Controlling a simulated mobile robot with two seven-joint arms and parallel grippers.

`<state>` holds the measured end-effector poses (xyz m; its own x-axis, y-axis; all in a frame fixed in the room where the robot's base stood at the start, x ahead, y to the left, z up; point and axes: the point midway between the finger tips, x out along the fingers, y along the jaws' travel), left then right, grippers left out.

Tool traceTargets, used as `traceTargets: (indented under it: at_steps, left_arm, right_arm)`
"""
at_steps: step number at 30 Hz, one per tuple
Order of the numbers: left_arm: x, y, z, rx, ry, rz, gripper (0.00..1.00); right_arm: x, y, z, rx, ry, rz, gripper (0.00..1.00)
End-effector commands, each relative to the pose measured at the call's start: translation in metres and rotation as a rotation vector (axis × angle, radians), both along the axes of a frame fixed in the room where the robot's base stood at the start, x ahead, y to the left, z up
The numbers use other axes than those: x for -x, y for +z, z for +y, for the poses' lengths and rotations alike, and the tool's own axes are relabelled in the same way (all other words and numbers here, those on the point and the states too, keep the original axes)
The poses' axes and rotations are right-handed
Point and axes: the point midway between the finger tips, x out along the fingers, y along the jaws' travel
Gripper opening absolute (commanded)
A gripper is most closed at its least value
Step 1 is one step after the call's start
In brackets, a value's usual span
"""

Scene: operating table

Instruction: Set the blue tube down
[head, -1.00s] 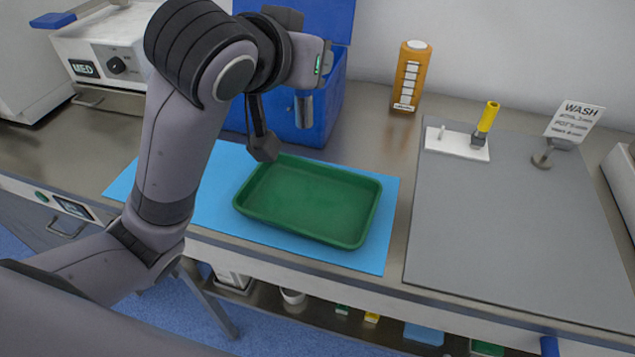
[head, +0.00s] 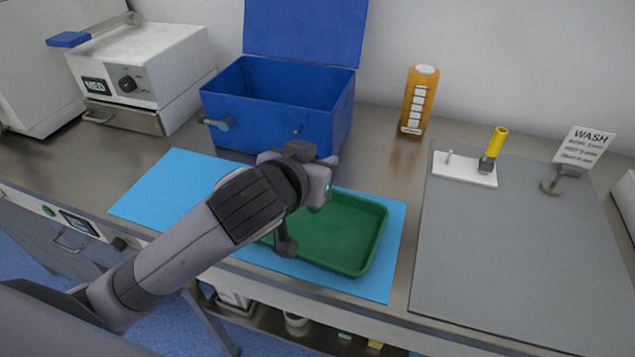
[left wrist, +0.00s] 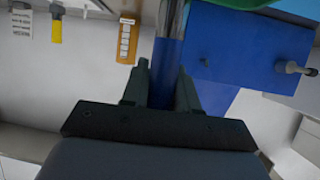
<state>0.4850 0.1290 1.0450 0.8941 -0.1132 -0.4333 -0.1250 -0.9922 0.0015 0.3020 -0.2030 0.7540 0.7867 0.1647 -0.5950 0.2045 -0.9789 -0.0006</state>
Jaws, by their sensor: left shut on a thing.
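My left gripper (head: 287,243) is over the left part of the green tray (head: 345,268), which lies on a light blue mat (head: 165,190). In the left wrist view its two fingers (left wrist: 162,90) are shut on the blue tube (left wrist: 166,70), whose other end is bare metal. In the head view my arm hides the tube, so I cannot tell whether it touches the tray. My right gripper is not in view.
An open blue box (head: 270,105) stands behind the mat. An orange bottle (head: 417,100) is at the back wall. On the grey mat (head: 510,235), a white holder (head: 460,170) carries a yellow tube (head: 497,143) beside a WASH sign (head: 583,146). The tray's right part is clear.

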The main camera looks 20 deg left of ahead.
Motion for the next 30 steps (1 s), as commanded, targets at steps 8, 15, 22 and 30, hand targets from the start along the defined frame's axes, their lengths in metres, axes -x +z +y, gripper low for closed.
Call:
traceTargets:
  at_steps: [8,15,22,30]
  left_arm:
    - [0.000,-0.036,0.000,-0.003,0.001,0.005,0.00]
    - [0.000,-0.046,0.000,0.000,-0.001,0.000,0.00]
    - [0.000,-0.049,0.000,0.000,-0.001,0.001,0.00]
    - [0.000,-0.049,0.000,0.000,0.000,0.001,0.54]
  right_arm:
    - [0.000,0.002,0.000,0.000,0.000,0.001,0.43]
    - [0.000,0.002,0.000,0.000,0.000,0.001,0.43]
    - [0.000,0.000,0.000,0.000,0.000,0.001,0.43]
    - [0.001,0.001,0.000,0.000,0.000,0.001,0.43]
